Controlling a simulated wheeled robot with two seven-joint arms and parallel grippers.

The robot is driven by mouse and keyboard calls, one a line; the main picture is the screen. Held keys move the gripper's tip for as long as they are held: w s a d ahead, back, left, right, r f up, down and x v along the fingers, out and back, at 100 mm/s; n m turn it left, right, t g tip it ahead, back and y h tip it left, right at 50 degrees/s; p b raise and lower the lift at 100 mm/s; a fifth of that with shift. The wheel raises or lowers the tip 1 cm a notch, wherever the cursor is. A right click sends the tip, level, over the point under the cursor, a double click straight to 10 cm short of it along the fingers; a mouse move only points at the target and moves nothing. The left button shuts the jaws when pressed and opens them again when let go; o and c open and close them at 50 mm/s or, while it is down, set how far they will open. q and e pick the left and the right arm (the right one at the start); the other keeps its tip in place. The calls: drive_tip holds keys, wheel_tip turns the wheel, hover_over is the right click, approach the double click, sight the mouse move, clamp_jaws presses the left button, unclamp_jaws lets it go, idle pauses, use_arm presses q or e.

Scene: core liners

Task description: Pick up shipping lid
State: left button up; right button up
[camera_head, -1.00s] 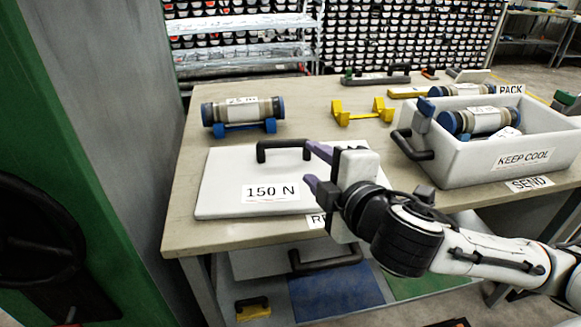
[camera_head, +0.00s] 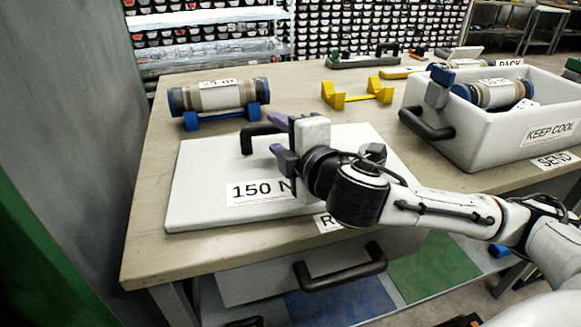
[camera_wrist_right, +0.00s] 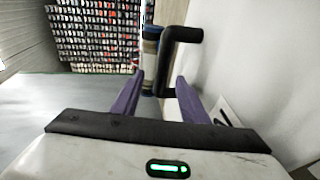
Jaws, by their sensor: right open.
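The shipping lid (camera_head: 205,175) is a flat white slab marked "150 N", lying on the table's near left part. Its black handle (camera_head: 250,137) stands up near the lid's far side and is partly hidden by my right gripper. My right gripper (camera_head: 276,136) is open, with purple fingers pointing left over the lid, close to the handle. In the right wrist view the black handle (camera_wrist_right: 170,62) stands ahead, just beyond and between the two fingertips (camera_wrist_right: 160,88). The handle does not look gripped. My left gripper is not in view.
A white "KEEP COOL" box (camera_head: 490,140) with a blue-capped core liner (camera_head: 495,93) in it stands at right. Another core liner (camera_head: 220,95) rests on blue supports behind the lid. A yellow cradle (camera_head: 355,93) stands at the back middle. A drawer handle (camera_head: 340,268) juts below the table edge.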

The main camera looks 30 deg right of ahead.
sight(270, 130)
drive_tip(key=x, duration=0.5)
drive_tip(key=shift+w+a+f+b, duration=0.1)
drive_tip(key=shift+w+f+b, duration=0.05)
drive_tip(key=shift+w+b, duration=0.2)
clamp_jaws()
drive_tip(key=shift+s, duration=0.1)
idle(0.9)
